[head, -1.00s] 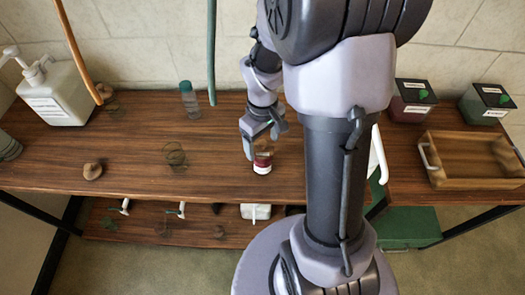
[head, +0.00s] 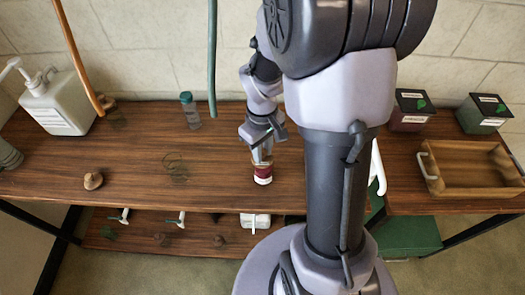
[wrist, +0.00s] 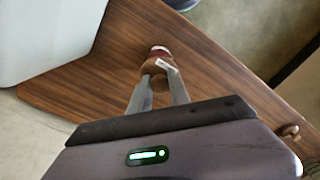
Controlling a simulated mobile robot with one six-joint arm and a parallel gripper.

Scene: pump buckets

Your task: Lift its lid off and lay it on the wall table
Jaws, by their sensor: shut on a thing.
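A small jar (head: 263,171) is at the front of the wall table (head: 120,158), dark red with a pale end towards me. The wrist view shows a brown rounded part (wrist: 160,82) at its near end, and a white label (wrist: 168,65). My gripper (head: 262,153) reaches down from the wall side. Its two fingers (wrist: 158,92) are closed around the brown part, which looks like the lid. I cannot tell whether the lid has parted from the jar. The fingers partly hide the jar's top in the head view.
A white pump bottle (head: 58,103) and a green-capped bottle (head: 190,110) stand at the back left. A wooden knob (head: 92,181) lies left. A wooden tray (head: 475,188) and two dark boxes (head: 411,110) are at right.

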